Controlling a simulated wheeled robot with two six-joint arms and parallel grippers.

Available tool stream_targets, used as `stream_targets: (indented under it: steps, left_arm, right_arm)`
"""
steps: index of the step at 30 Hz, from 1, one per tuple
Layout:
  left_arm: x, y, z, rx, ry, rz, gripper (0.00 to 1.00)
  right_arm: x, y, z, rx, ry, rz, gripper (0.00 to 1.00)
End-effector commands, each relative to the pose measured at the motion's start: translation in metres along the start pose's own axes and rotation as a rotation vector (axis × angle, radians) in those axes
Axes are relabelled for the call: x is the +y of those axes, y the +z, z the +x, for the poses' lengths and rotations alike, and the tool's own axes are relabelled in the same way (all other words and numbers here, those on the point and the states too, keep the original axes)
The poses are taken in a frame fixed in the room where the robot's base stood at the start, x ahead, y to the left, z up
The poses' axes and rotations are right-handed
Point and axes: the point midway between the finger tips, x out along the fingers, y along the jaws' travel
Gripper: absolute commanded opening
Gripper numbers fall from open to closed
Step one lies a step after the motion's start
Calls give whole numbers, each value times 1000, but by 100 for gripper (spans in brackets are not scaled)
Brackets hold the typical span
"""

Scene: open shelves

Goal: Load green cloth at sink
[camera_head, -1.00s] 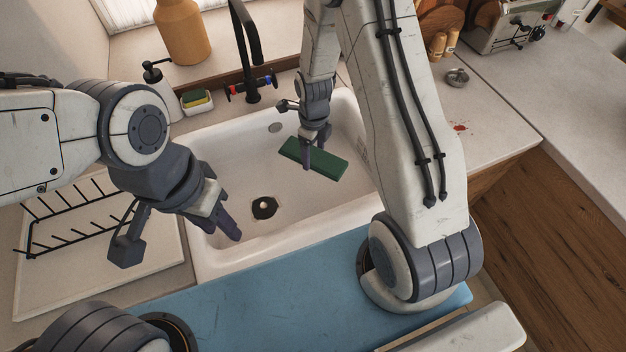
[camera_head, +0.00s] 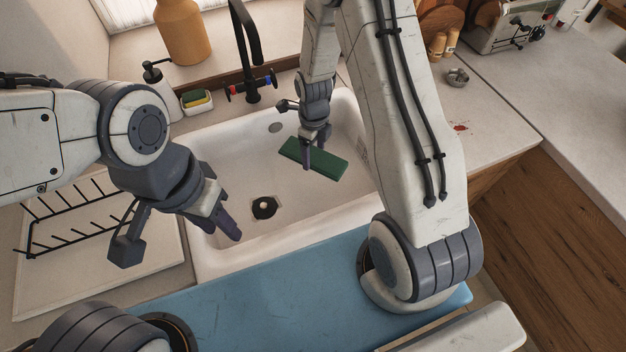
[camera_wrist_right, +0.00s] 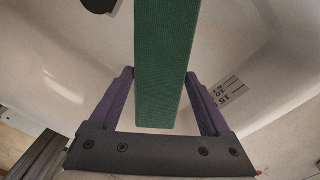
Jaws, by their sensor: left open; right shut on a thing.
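The green cloth (camera_head: 327,164) is a flat, folded-looking rectangle in the white sink (camera_head: 215,165), in its right half. My right gripper (camera_head: 313,154) is over the cloth's left part and shut on it. In the right wrist view the cloth (camera_wrist_right: 166,60) runs between the two fingers of the right gripper (camera_wrist_right: 160,76). Whether the cloth touches the sink floor is hard to tell. My left gripper (camera_head: 222,232) is open and empty over the sink's left front part.
A black faucet (camera_head: 247,55) stands behind the sink. A soap bottle (camera_head: 157,85) and a sponge holder (camera_head: 196,103) are at its back left. A dish rack (camera_head: 75,235) is on the left. The counter right of the sink is mostly clear, with a small red stain (camera_head: 461,127).

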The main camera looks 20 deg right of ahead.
Motion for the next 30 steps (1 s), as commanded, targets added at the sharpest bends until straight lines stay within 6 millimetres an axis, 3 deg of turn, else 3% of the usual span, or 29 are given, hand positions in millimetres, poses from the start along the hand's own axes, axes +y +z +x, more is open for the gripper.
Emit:
stream_targets:
  steps: [15, 30]
  left_arm:
    - [2, -2, -33, 0, 0, 0, 41]
    - [2, -2, -32, 0, 0, 0, 41]
  right_arm:
    - [0, 0, -41, 0, 0, 0, 37]
    - [0, 0, -40, 0, 0, 0, 37]
